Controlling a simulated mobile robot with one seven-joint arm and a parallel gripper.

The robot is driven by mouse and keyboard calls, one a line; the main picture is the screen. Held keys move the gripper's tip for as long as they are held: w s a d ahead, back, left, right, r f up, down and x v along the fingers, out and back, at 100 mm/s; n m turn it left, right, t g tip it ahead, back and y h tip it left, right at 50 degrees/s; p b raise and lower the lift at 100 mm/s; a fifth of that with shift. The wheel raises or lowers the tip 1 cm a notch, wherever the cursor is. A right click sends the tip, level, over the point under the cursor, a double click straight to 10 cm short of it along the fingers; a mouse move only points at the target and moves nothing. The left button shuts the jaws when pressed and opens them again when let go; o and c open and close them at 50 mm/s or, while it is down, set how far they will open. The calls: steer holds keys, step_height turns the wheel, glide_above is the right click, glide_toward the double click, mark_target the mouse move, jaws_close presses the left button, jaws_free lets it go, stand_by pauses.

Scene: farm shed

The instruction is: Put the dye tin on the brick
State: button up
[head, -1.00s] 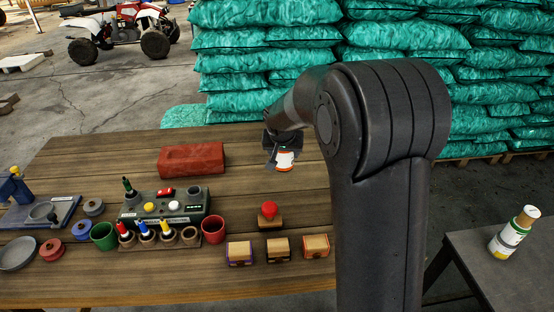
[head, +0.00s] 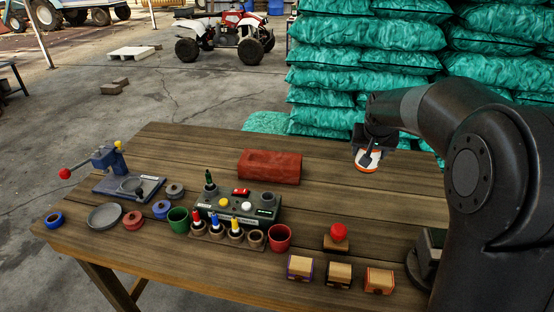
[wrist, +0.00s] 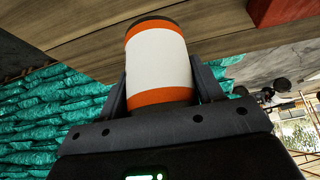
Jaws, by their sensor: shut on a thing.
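The dye tin (wrist: 160,60) is a white cylinder with orange bands and a dark end. My gripper (wrist: 162,88) is shut on it, one finger on each side. In the head view the tin (head: 368,160) is tilted and held in the air over the back right of the table, to the right of the brick. The red brick (head: 270,167) lies flat near the table's back edge with a bare top. A red corner of the brick (wrist: 276,10) shows at the top right of the wrist view.
On the wooden table (head: 205,152), a grey-green control box (head: 240,207) with marker bottles stands in front of the brick. Red cup (head: 280,237), red-knobbed stamp (head: 338,238) and small wooden boxes (head: 339,274) stand nearer the front. Green sacks (head: 345,75) are stacked behind.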

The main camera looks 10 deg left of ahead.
steer(key=w+a+r+n+y, duration=0.1)
steer(key=w+a+r+n, duration=0.1)
steer(key=a, duration=0.6)
steer(key=w+a+r+n+y, duration=0.1)
steer(key=w+a+r, duration=0.1)
steer(key=a, duration=0.6)
glide_above(277, 165)
steer(key=f, duration=0.7)
steer(key=shift+w, duration=0.2)
steer(key=shift+f, duration=1.95)
steer(key=shift+f, duration=0.15)
steer(key=o, duration=1.2)
